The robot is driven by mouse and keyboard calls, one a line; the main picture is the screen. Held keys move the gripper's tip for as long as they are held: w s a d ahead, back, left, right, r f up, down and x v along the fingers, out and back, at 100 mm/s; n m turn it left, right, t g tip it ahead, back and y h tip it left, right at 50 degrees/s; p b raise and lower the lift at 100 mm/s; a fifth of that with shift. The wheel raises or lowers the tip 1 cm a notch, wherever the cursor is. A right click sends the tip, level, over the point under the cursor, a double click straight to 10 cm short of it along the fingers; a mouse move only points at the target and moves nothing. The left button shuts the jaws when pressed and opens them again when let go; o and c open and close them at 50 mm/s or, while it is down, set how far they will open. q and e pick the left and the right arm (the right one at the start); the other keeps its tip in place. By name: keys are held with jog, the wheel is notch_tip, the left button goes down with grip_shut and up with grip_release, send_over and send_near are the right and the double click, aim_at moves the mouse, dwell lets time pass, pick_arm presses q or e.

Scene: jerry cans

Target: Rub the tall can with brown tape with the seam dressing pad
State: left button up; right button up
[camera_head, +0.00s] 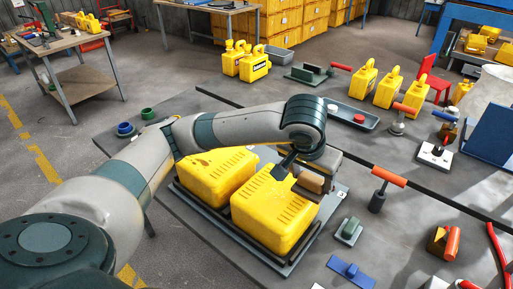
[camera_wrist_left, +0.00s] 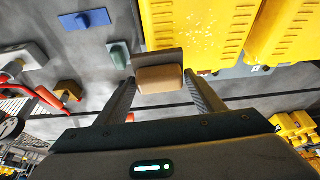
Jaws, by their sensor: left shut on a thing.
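Two large yellow cans lie side by side on a dark tray (camera_head: 228,232), the left can (camera_head: 218,172) and the right can (camera_head: 272,212). The left can has a brownish mark on top; the right has pale specks. I cannot make out brown tape on either. My left gripper (camera_head: 308,172) is shut on a tan block with a grey plate, apparently the seam dressing pad (camera_head: 311,182), beside the right can's upper right edge. In the left wrist view the pad (camera_wrist_left: 160,79) sits between the fingers, close to the yellow can (camera_wrist_left: 195,30); contact is unclear. My right gripper is out of view.
A green block (camera_head: 348,230) and a blue tool (camera_head: 350,271) lie right of the tray. An orange-handled tool (camera_head: 388,177) stands further right. Several yellow cans and a grey tray (camera_head: 350,115) are at the back.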

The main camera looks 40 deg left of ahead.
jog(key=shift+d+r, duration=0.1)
pick_arm(q)
jog(key=shift+a+r+p, duration=0.15)
jog(key=shift+a+p, duration=0.05)
jog(key=shift+p, duration=0.45)
jog(key=s+a+r+m+h+p, duration=0.1)
jog(key=a+r+m+p, duration=0.1)
jog(key=a+m+p, duration=0.2)
jog(key=s+a+r+m+g+h+p, duration=0.1)
jog(key=a+r+m+h+p, duration=0.1)
jog(key=a+m+p, duration=0.3)
jog(key=a+p, duration=0.4)
jog(key=p, duration=0.4)
jog(key=shift+s+m, duration=0.3)
jog(key=shift+s, duration=0.05)
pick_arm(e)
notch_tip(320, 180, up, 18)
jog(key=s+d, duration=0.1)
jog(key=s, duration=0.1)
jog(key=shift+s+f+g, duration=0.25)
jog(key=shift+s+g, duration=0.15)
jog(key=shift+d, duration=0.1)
pick_arm(q)
jog(key=shift+f, duration=0.1)
